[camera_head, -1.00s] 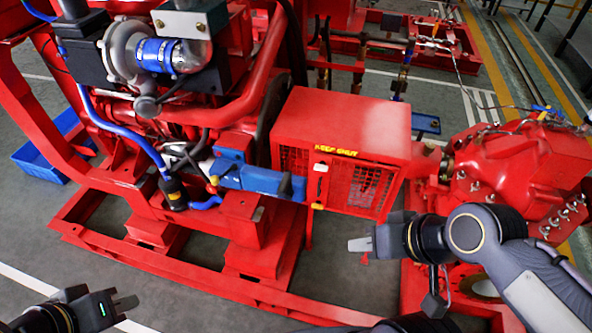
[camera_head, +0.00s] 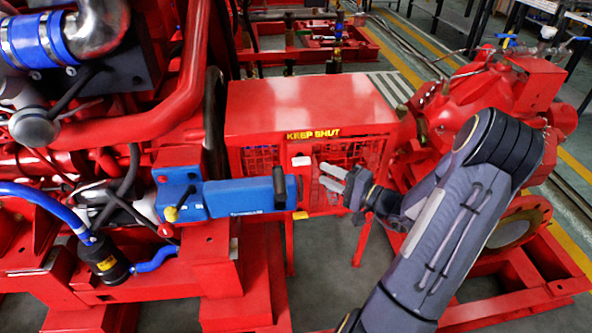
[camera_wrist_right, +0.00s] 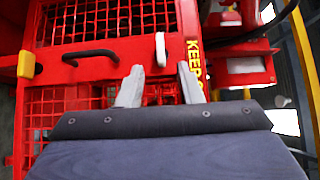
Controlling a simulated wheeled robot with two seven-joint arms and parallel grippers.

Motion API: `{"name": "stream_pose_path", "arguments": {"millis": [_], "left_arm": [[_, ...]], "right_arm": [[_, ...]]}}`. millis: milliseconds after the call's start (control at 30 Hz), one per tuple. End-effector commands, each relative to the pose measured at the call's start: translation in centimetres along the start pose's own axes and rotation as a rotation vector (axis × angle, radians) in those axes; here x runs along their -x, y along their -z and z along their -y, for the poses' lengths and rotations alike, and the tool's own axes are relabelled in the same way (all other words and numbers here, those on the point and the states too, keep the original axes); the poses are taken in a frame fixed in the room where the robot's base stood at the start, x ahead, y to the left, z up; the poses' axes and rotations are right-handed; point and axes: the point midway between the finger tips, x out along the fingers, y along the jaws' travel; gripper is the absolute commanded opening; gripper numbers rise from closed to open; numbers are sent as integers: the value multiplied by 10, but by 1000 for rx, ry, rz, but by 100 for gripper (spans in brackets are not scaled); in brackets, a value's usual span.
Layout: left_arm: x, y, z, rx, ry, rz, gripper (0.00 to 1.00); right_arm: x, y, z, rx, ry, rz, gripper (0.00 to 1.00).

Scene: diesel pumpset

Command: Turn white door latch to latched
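The white door latch (camera_head: 301,160) is a small white bar on the front of the red mesh guard box (camera_head: 310,105), below the yellow "KEEP SHUT" lettering. In the head view it lies roughly level. In the right wrist view the latch (camera_wrist_right: 160,48) shows just beyond the fingertips. My right gripper (camera_head: 330,178) is in front of the mesh door, a little right of and below the latch. Its two fingers (camera_wrist_right: 161,80) are apart with nothing between them; I see no contact with the latch. My left gripper is out of view.
A black handle (camera_wrist_right: 90,57) is on the door beside the latch. A blue block (camera_head: 240,197) juts out left of the door. Red pump casing (camera_head: 490,100) stands to the right. Grey floor (camera_head: 325,250) is open below the box.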

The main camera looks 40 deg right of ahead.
Motion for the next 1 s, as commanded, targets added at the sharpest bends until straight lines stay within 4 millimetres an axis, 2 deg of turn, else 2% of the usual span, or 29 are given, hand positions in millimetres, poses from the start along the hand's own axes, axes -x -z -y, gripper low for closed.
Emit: {"name": "stream_pose_path", "arguments": {"millis": [433, 600, 833, 867, 1000], "left_arm": [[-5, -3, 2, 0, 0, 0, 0], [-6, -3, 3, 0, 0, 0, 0], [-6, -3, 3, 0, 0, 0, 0], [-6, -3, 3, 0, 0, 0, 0], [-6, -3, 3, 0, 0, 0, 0]], "right_arm": [[-64, 1, 0, 0, 3, -2, 33], [-74, 0, 0, -1, 1, -2, 33], [-75, 1, 0, -1, 1, -3, 33], [-75, 1, 0, -1, 1, -3, 31], [-75, 1, 0, -1, 1, -3, 13]]}}
